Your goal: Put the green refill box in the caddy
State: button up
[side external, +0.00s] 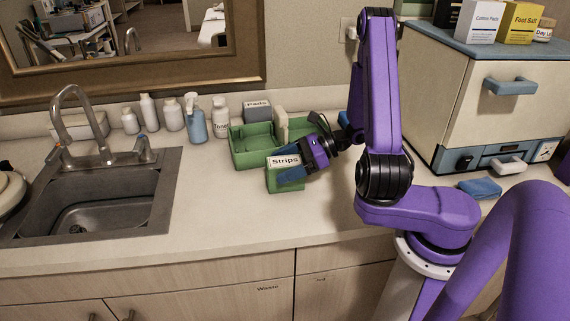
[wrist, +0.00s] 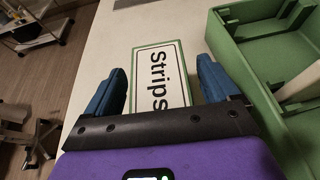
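The green refill box (side external: 284,178), with a white label reading "Strips", sits on the counter in front of the caddy. In the wrist view the box (wrist: 155,75) lies between my two blue fingers, with a visible gap beside the left finger. My gripper (side external: 288,166) is open around the box; it also shows in the wrist view (wrist: 158,82). One finger covers part of the box in the side view. The green caddy (side external: 253,158) stands just behind the box, and its open compartments show at the right of the wrist view (wrist: 238,70).
A grey box labelled "Pads" (side external: 257,110) and several bottles (side external: 195,122) stand along the wall. A sink (side external: 100,200) is at the left. A cream cabinet (side external: 450,95) and a blue cloth-like item (side external: 480,188) are at the right. The front counter is clear.

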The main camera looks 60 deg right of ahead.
jog(key=shift+r, duration=0.1)
jog(key=shift+s+d+r, duration=0.2)
jog(key=shift+d, duration=0.05)
jog(key=v, duration=1.1)
jog(key=s+a+r+n+g+h, duration=0.1)
jog(key=s+a+n+g+h, duration=0.1)
jog(key=a+n+g, duration=1.25)
jog(key=s+a+r+n+t+h, duration=0.1)
jog(key=s+n, duration=0.5)
jog(key=n, duration=0.6)
jog(key=s+a+r+n+t+h, duration=0.1)
jog(key=s+r+n+t+h, duration=0.2)
jog(key=n, duration=1)
jog(key=shift+s+t+h, duration=0.65)
jog(key=shift+s+h, duration=0.85)
jog(key=shift+s, duration=0.5)
